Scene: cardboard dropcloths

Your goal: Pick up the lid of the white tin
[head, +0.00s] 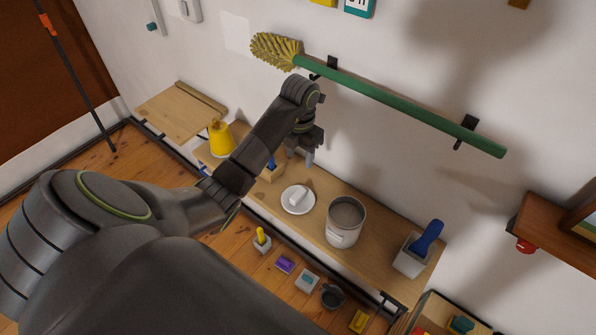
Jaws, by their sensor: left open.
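The white tin (342,236) stands upright on the wooden shelf, and its top looks open with a grey inside. A white round disc with a raised white block on it, which looks like the lid (288,206), lies flat on the shelf to the left of the tin. My left gripper (300,158) is open above the shelf, just behind the lid in the picture and apart from it. Its fingers point down, and nothing shows between them. My right gripper is not in view.
A green pole with a yellow brush (400,104) hangs on the wall behind. Several small items lie below.

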